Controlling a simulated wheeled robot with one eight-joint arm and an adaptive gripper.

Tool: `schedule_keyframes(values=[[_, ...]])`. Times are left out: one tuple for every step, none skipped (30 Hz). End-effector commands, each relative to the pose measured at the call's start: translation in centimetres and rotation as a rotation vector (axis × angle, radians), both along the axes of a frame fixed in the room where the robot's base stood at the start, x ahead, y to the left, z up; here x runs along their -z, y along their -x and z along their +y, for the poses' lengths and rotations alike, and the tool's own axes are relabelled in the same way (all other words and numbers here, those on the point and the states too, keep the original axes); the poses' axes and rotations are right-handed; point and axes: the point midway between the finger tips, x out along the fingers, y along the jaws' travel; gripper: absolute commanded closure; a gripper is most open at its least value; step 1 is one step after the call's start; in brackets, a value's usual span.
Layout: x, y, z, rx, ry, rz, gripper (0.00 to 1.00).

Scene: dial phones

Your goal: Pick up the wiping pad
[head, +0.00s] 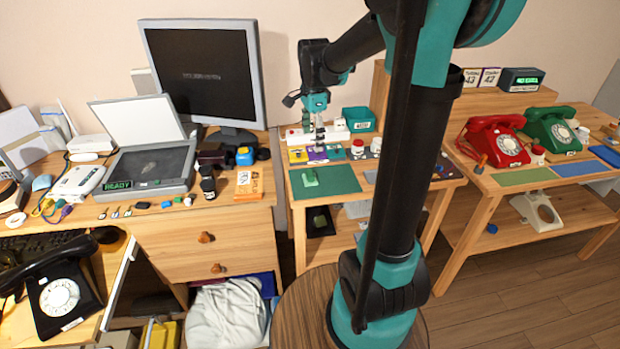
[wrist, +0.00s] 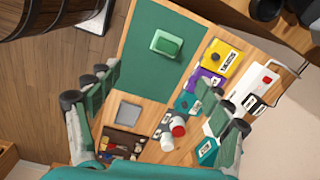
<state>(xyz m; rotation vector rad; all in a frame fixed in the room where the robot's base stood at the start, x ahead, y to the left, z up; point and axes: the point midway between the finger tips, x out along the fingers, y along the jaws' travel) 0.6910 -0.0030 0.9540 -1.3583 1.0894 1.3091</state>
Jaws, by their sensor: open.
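A small green pad with a pale rim, which looks like the wiping pad (head: 310,177), lies on a dark green mat (head: 338,180) on the middle table. In the wrist view the pad (wrist: 166,43) lies on the upper part of the mat (wrist: 148,75), with clear mat around it. My gripper (head: 318,138) points down over the back of the middle table, behind the pad in the head view. In the wrist view the fingers of my gripper (wrist: 158,78) are spread wide with nothing between them. The pad is apart from both fingers.
Yellow (wrist: 221,60) and purple (wrist: 205,80) boxes, a white device (wrist: 255,85) and a red-topped jar (wrist: 178,126) stand near the mat. A grey square (wrist: 129,112) and a tray of small parts (wrist: 122,144) lie beside it. A monitor (head: 205,75) stands to the left.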

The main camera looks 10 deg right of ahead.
Motion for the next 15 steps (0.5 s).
schedule_keyframes(values=[[-0.5,-0.9,0.3,0.053,-0.001,0.013,0.21],[-0.7,-1.2,0.4,0.084,-0.001,0.021,0.21],[-0.9,-1.6,0.5,0.118,-0.001,0.028,0.21],[-1.0,-1.8,0.5,0.138,-0.001,0.032,0.21],[-1.1,-2.0,0.6,0.153,0.000,0.035,0.21],[-1.1,-2.1,0.6,0.168,0.000,0.039,0.21],[-0.9,-2.2,0.6,0.175,0.000,0.040,0.21],[-0.7,-2.2,0.6,0.179,0.000,0.041,0.21],[-0.3,-2.3,0.7,0.182,0.000,0.042,0.21],[0.2,-2.3,0.7,0.182,0.000,0.042,0.21],[0.7,-2.2,0.6,0.182,0.000,0.042,0.21],[1.4,-2.2,0.6,0.182,0.000,0.041,0.21],[2.1,-2.2,0.6,0.181,0.000,0.041,0.21],[2.7,-2.2,0.6,0.181,0.000,0.041,0.21],[3.5,-2.2,0.6,0.181,0.000,0.041,0.21]])
